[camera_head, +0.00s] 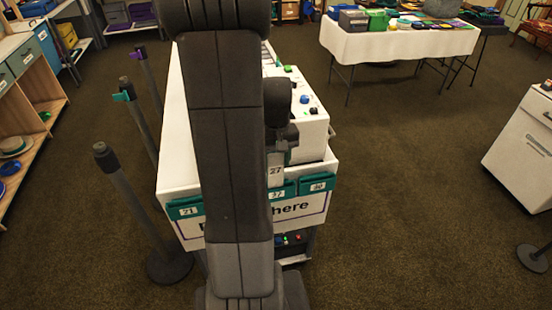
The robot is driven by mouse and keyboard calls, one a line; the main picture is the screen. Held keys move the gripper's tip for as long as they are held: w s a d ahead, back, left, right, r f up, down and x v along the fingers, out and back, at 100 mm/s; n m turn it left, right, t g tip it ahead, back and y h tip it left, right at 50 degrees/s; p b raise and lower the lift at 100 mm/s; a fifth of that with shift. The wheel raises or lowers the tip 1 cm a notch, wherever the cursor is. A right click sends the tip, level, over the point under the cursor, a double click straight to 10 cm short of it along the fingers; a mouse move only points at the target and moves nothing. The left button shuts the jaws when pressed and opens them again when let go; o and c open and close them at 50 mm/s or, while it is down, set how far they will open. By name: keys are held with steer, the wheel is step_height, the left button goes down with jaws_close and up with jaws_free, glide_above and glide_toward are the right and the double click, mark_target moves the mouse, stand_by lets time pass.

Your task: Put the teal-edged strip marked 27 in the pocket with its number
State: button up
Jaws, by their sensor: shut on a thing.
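My gripper (281,146) is shut on a pale strip marked 27 (275,171), at the front of a white booth counter. The strip hangs upright, its number facing me; its teal edge cannot be made out. Directly below it is a teal pocket labelled 27 (277,194) on the counter's front panel. I cannot tell whether the strip's lower end is in the pocket or just above or before it. A teal pocket labelled 30 (318,184) is to the right, and one labelled 21 (186,208) to the left. My arm hides the panel between.
The white counter (178,150) carries a box with coloured buttons (312,100) behind my gripper. Dark posts (130,195) stand close on the left. A cloth-covered table (400,42) is at the back right and a white cabinet (522,150) at the right. Carpet between is clear.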

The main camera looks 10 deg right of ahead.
steer(key=shift+f+b, duration=1.85)
steer(key=shift+f, duration=0.65)
steer(key=o, duration=0.7)
step_height(320, 180, up, 14)
steer(key=shift+f, duration=0.15)
